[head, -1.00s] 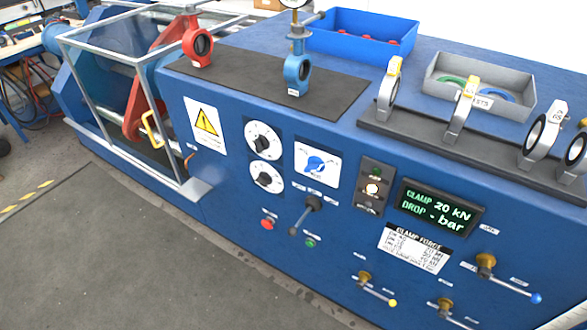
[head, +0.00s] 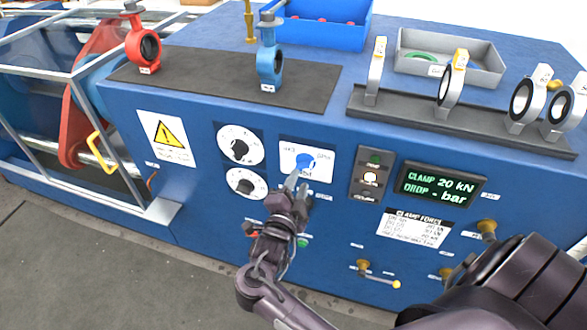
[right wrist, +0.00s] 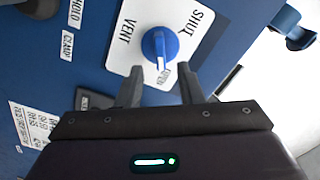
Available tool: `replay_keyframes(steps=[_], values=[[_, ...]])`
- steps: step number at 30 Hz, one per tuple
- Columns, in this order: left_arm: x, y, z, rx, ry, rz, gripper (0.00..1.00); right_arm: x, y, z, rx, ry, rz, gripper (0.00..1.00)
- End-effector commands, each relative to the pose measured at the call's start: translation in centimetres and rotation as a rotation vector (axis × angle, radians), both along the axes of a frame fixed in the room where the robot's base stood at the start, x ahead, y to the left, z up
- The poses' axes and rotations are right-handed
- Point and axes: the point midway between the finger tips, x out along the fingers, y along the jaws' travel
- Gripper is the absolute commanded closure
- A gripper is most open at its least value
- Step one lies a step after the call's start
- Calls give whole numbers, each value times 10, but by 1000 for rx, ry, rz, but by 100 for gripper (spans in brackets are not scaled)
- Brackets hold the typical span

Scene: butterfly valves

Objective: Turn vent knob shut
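The vent knob (head: 304,161) is a blue rotary knob on a white plate (head: 289,157) on the cabinet's front. In the right wrist view, the knob (right wrist: 158,45) sits beside the words VENT and SHUT. Its white pointer mark faces a partly covered label that looks like OPEN. My right gripper (head: 298,182) is just below the knob in the head view. In the right wrist view its two fingers (right wrist: 160,86) are apart, with nothing between them, and the knob lies just beyond the tips. My left gripper is not in view.
Two black-and-white dials (head: 239,146) are left of the plate. An indicator panel (head: 372,176) and a green-text display (head: 440,186) are to its right. A lever valve (head: 364,267) is low on the front. Valves and bins stand on the cabinet top.

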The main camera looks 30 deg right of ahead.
Motion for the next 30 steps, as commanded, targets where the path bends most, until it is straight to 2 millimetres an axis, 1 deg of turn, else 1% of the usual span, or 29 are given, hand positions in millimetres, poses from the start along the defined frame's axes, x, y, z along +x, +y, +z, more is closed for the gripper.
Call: replay_keyframes(steps=[1,4,9,13,20,27,28,30], values=[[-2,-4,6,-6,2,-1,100,7,-7,4,-4,-1,2,66],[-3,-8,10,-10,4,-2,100,17,-19,3,-4,1,1,66],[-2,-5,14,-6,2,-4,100,30,-33,1,-3,2,4,66],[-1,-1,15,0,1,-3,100,33,-37,0,0,3,3,66],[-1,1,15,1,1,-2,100,33,-38,-1,0,3,3,66],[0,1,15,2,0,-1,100,33,-37,-1,0,3,3,98],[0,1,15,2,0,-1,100,33,-37,-1,0,3,3,100],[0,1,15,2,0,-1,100,33,-37,-1,0,4,3,100]])
